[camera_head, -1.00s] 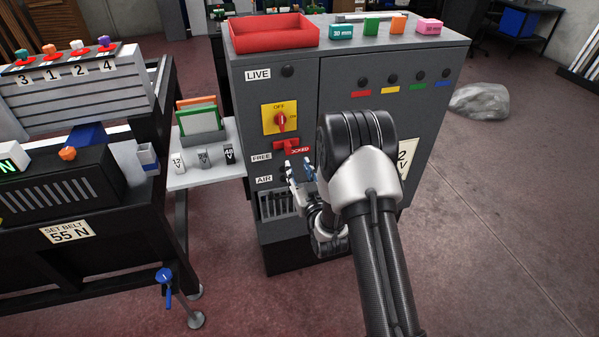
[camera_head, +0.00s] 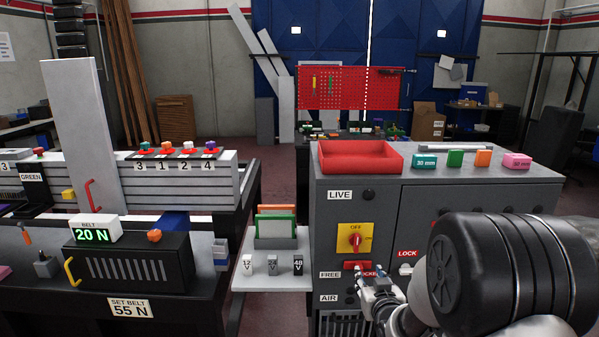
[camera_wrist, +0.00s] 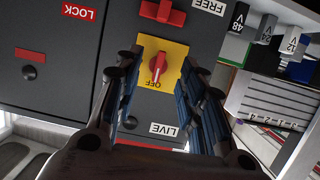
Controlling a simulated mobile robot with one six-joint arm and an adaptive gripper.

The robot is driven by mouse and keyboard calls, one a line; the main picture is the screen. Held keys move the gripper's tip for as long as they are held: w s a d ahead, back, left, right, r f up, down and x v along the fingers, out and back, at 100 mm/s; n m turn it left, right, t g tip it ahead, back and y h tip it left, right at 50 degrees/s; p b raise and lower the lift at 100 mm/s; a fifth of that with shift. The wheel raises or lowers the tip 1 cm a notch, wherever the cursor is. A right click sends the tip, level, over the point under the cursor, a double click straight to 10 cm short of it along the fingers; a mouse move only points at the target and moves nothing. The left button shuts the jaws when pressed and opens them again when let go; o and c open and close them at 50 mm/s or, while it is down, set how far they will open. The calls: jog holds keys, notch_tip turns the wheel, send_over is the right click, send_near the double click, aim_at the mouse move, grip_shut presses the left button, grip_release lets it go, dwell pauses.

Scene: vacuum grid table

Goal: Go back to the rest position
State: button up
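My gripper (camera_head: 374,288) is in front of the grey cabinet (camera_head: 332,225), low near its FREE and AIR labels. In the wrist view my gripper (camera_wrist: 162,62) is open, with its two fingers apart and nothing between them. Beyond the fingers is a red rotary knob (camera_wrist: 158,69) on a yellow plate marked OFF. The knob also shows in the head view (camera_head: 355,240), above my gripper. A red slider (camera_head: 357,265) sits beside the FREE label, just above the gripper, with a partly hidden LOCKED label. I cannot tell whether the fingers touch the cabinet.
A red tray (camera_head: 360,164) and several coloured blocks are on the cabinet top. A white side shelf (camera_head: 272,282) with 12, 24 and 48 V blocks joins it at left. The belt bench (camera_head: 70,290) stands further left, with a 20 N display (camera_head: 95,234). My arm hides the cabinet's lower right.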

jog(key=s+a+r+g, duration=0.1)
jog(key=s+r+g, duration=0.2)
jog(key=s+r, duration=0.45)
jog(key=s+a+r+g, duration=0.1)
jog(key=s+g, duration=0.2)
jog(key=s, duration=1.3)
jog(key=s+a+g, duration=0.2)
jog(key=s+g, duration=0.2)
jog(key=s, duration=1.2)
jog(key=shift+a+r, duration=0.3)
jog(key=shift+r, duration=0.05)
jog(key=shift+c, duration=0.4)
